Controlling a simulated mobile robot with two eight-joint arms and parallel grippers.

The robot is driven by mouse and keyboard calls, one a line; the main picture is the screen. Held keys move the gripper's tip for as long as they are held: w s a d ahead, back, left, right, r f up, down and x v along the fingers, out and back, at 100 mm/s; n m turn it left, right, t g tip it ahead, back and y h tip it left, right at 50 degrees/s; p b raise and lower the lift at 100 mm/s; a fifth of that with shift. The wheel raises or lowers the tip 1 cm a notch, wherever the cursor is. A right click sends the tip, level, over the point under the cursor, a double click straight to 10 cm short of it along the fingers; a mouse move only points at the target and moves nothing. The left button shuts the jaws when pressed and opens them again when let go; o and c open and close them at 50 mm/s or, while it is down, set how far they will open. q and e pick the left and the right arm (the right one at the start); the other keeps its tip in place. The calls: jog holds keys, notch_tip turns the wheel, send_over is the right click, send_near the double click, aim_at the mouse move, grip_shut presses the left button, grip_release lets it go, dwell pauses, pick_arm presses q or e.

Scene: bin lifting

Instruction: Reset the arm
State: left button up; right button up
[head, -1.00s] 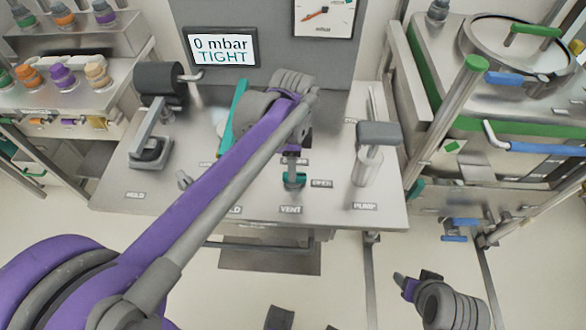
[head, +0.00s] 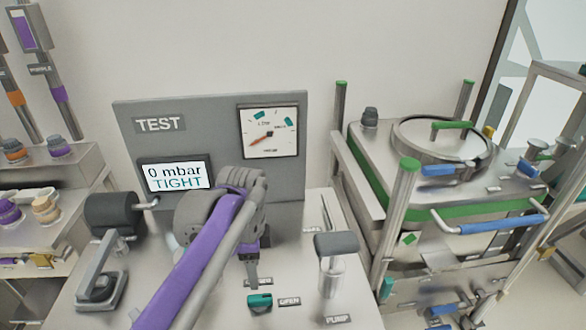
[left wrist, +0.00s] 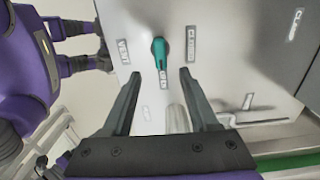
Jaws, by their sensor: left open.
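My left gripper (head: 252,283) hangs over the test bench with its purple arm coming from the lower left. In the left wrist view its two dark fingers (left wrist: 159,76) are apart and empty. The teal vent handle (head: 260,302) is just below it on the bench top, and in the left wrist view the handle (left wrist: 161,60) shows beyond and between the fingertips, its narrow end toward the OPEN label (left wrist: 163,101). No contact shows. The display (head: 177,176) reads 0 mbar TIGHT. My right gripper is not seen in the head view.
A grey-topped pump lever (head: 333,265) stands right of the handle. A black-knobbed clamp (head: 115,214) stands at the left. The TEST panel with a dial gauge (head: 269,132) rises behind. A green-framed cart with a round-lidded vessel (head: 441,142) is at the right.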

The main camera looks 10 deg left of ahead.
pick_arm(q)
jog(key=s+a+f+n+t+p, duration=0.1)
jog(key=s+f+n+t+p, duration=0.1)
jog(key=s+f+n, duration=0.2)
jog(key=s+a+f+n+t+p, duration=0.1)
jog(key=s+f+n+t, duration=0.2)
jog(key=s+n, duration=0.8)
jog(key=shift+a+f+p, duration=0.2)
jog(key=shift+f+p, duration=0.2)
jog(key=shift+f, duration=0.45)
dwell(1.1)
